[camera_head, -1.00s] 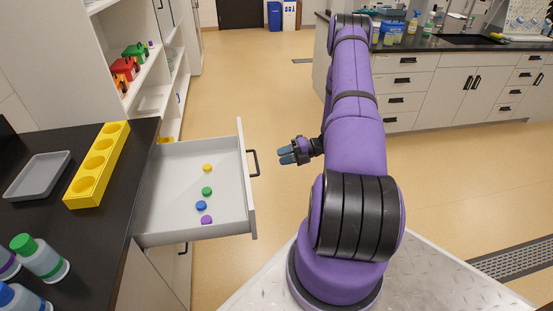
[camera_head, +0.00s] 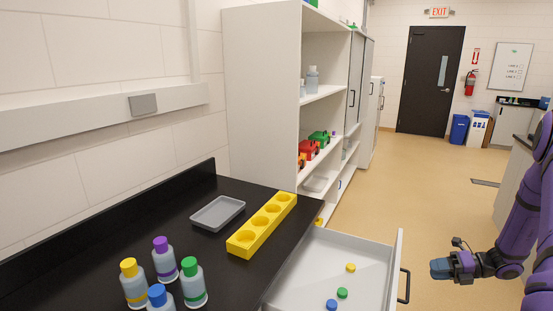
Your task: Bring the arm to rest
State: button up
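My gripper (camera_head: 441,268), with blue fingertips, is at the lower right in the head view, at the end of my purple arm (camera_head: 520,225). It hangs in free air to the right of the open drawer's front and handle (camera_head: 405,286), apart from them. The fingers point left, and nothing shows in them. They are small and seen almost edge-on, so I cannot tell whether they are open or shut. Much of my arm is cut off by the right picture edge.
The open grey drawer (camera_head: 390,262) holds yellow (camera_head: 351,268), green (camera_head: 342,293) and blue (camera_head: 331,305) caps. The black counter (camera_head: 200,252) bears several capped bottles (camera_head: 165,260), a grey tray (camera_head: 218,213) and a yellow holed rack (camera_head: 262,226). Shelves (camera_head: 262,100) stand behind. Floor is free beyond my gripper.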

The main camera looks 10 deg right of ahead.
jog(key=s+a+r+n+g+h, duration=0.1)
jog(key=a+r+n+g+h, duration=0.1)
jog(key=a+r+n, duration=0.55)
jog(key=s+a+r+n+g+h, duration=0.15)
jog(key=a+r+n, duration=0.3)
jog(key=r, duration=0.55)
jog(key=s+a+r+n+g+h, duration=0.1)
jog(key=a+r+n+g+h, duration=0.15)
jog(key=a+r+n, duration=0.4)
jog(key=s+a+r+n+t+h, duration=0.2)
jog(key=s+a+r+n+h, duration=0.1)
jog(key=s+r+n, duration=0.4)
jog(key=s+a+r+n+t+h, duration=0.3)
jog(key=s+a+r+n, duration=0.2)
jog(key=s+r+n, duration=0.3)
jog(key=shift+s+a+n+h, duration=0.3)
jog(key=shift+s+n+h, duration=0.1)
jog(key=shift+s+n, duration=1.6)
